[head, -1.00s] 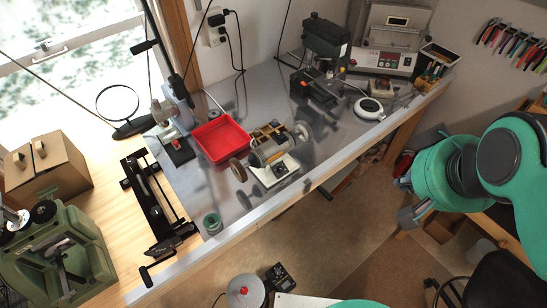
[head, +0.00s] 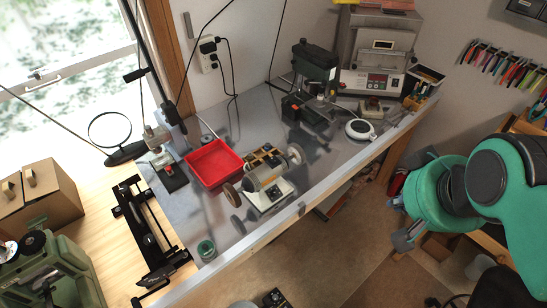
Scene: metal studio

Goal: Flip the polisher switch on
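The polisher (head: 264,186) stands near the middle of the metal-topped bench. It has a grey motor body with a round wheel at each end and a pale base. A small dark switch plate (head: 273,190) faces the front edge; whether the switch is on or off is too small to tell. My arm is at the right of the head view, away from the bench. My gripper (head: 404,241) hangs low at the arm's end, right of and below the polisher, well apart from it. Its fingers are too unclear to show open or shut.
A red tray (head: 214,164) sits just behind and left of the polisher. A green machine (head: 313,65), a grey control unit (head: 376,65) and a white round device (head: 360,130) stand farther back right. The bench's front edge (head: 300,209) lies between my gripper and the polisher.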

